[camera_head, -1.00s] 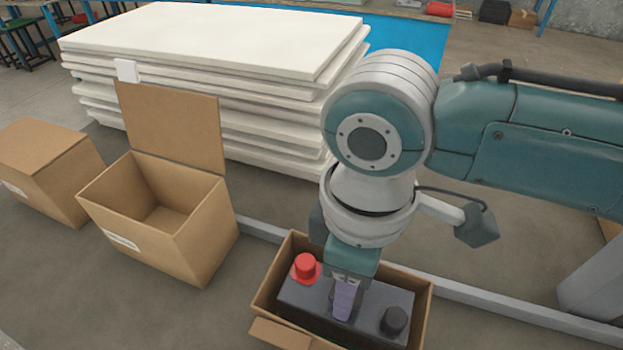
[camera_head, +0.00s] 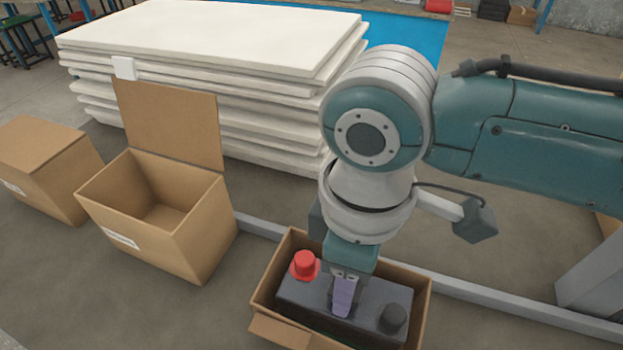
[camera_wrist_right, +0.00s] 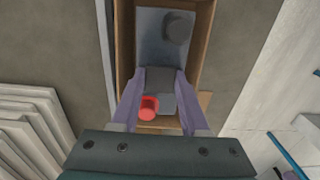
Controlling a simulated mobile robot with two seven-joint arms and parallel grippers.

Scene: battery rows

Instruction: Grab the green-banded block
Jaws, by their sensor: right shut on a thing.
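The block is a dark grey battery-like body (camera_head: 305,296) with a red terminal (camera_head: 304,265) and a black terminal (camera_head: 393,318). It sits inside an open cardboard box (camera_head: 424,300) at the bottom of the head view. A trace of green shows low on its near side; most of the band is hidden by the box. My right gripper (camera_head: 343,304) points down into the box, its purple fingers shut on the raised middle part of the block. The right wrist view shows the block (camera_wrist_right: 150,32) between the fingers (camera_wrist_right: 162,78). My left gripper is not in view.
An open, empty cardboard box (camera_head: 195,235) stands to the left, with a closed box (camera_head: 45,165) beyond it. A stack of white panels (camera_head: 210,40) lies behind. A grey rail (camera_head: 500,302) runs along the floor behind the box holding the block.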

